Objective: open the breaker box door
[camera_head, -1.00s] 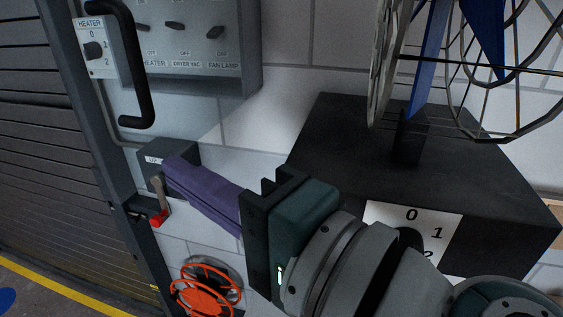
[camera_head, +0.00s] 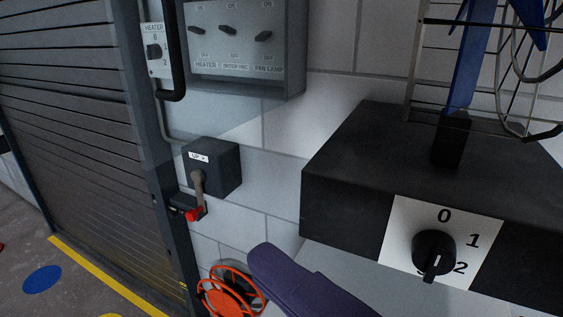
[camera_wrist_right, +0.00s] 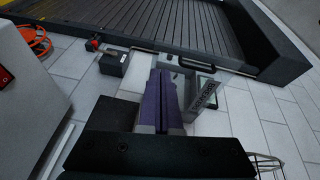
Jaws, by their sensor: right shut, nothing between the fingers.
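The grey breaker box (camera_head: 247,84) is on the wall at the top of the head view, its labelled switches exposed. A black bar handle (camera_head: 174,60) stands at its left; I cannot tell how its door sits. The wrist view shows the box (camera_wrist_right: 205,95) and the handle (camera_wrist_right: 196,66) beyond the fingers. My right gripper (camera_head: 262,258) is shut and empty, its purple fingers low in the head view, below and apart from the box. The fingers also show side by side in the wrist view (camera_wrist_right: 161,78). My left gripper is not in view.
A dark lever box (camera_head: 224,165) with a red-tipped lever sits below the breaker box. An orange reel (camera_head: 228,292) hangs lower. A black unit with a dial (camera_head: 345,165) and a wire-caged fan (camera_head: 470,60) stand at right. A slatted shutter (camera_head: 75,110) fills the left.

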